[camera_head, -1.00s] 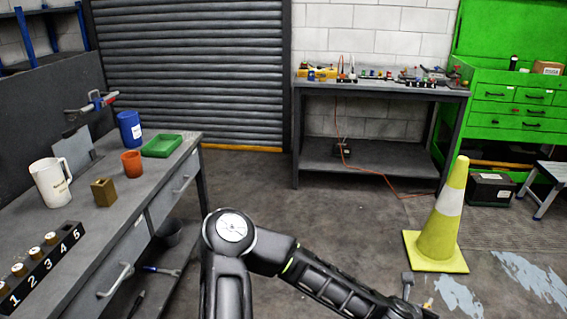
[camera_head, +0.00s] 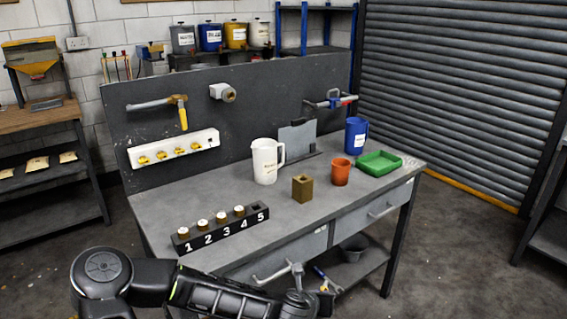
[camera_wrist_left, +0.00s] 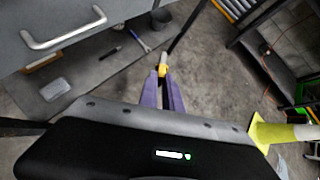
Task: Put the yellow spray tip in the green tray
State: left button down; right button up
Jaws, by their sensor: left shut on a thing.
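The yellow spray tip (camera_wrist_left: 162,71) is between the purple fingertips of my left gripper (camera_wrist_left: 163,78) in the left wrist view, with a pale part beyond it. My left gripper (camera_head: 322,292) also shows low in the head view, in front of the workbench and below its top. It is shut on the tip, which is very small there. The green tray (camera_head: 382,171) lies at the right end of the bench top, well up and right of the gripper, and looks empty. My right gripper is out of view.
On the workbench (camera_head: 205,260) stand an orange cup (camera_head: 340,172), a blue mug (camera_head: 355,138), a white jug (camera_head: 265,163), a brass block (camera_head: 302,188) and a numbered rack (camera_head: 222,232). A white strip (camera_head: 172,150) with yellow tips hangs behind. A drawer handle (camera_head: 272,275) juts out near my arm.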

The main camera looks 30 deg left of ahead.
aim_at(378, 165)
jog(key=i+l+u, duration=0.3)
jog(key=i+l, duration=0.2)
jog(key=i+l+u, duration=0.15)
jog(key=l, duration=0.25)
jog(key=i+l+u, duration=0.3)
jog(key=i+l, duration=0.15)
jog(key=l, duration=0.3)
jog(key=i+l+u, duration=0.15)
jog(key=l, duration=0.2)
jog(key=i+l+u, duration=0.1)
jog(key=l, duration=0.35)
jog(key=i+l, duration=0.1)
jog(key=l, duration=0.15)
jog(key=i+l, duration=0.15)
jog(key=l, duration=0.15)
